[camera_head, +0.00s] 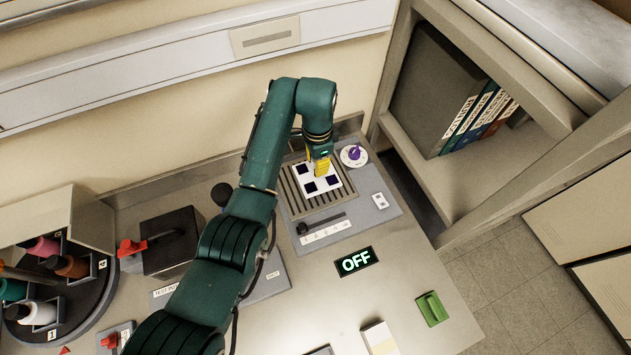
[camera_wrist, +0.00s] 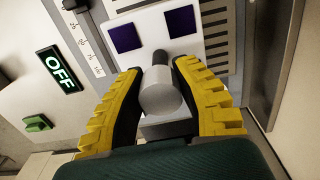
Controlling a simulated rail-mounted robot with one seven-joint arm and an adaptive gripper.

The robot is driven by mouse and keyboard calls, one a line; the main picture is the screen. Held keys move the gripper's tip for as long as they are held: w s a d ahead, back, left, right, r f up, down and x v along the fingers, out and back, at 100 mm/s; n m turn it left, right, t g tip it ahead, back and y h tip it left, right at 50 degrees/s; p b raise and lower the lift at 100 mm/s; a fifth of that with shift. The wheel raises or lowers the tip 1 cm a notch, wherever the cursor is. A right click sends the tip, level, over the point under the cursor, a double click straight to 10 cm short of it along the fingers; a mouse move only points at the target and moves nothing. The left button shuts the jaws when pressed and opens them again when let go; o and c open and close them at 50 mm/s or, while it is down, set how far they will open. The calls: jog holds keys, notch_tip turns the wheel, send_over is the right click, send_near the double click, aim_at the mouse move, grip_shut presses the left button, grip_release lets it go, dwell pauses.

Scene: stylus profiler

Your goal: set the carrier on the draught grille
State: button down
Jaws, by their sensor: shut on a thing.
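The carrier (camera_head: 321,179) is a white square plate with dark purple squares and an upright grey knob. It shows in the wrist view (camera_wrist: 150,32) at the top middle. My gripper (camera_head: 321,164) has yellow fingers, which in the wrist view (camera_wrist: 158,72) are closed around the knob. The draught grille (camera_head: 293,200) is a slatted grey-brown panel under the carrier in the head view. Its slats show right of the plate in the wrist view (camera_wrist: 218,45). The carrier lies over the grille's middle to upper right. I cannot tell whether it touches the slats.
A purple knob on a white dial (camera_head: 354,154) stands right of the grille. A slider scale (camera_head: 325,232) and an OFF display (camera_head: 356,261) are in front. A green block (camera_head: 432,308) sits front right. A black box with a red handle (camera_head: 170,242) stands left.

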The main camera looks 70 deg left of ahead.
aim_at(318, 178)
notch_tip(318, 178, down, 7)
jog(key=shift+d+f+b, duration=0.1)
jog(key=shift+f+b, duration=0.05)
jog(key=shift+b, duration=0.2)
jog(key=c, duration=0.8)
grip_release()
notch_tip(318, 178, up, 12)
jog(key=shift+r+p, duration=0.1)
jog(key=shift+p, duration=0.4)
jog(key=shift+w, duration=0.1)
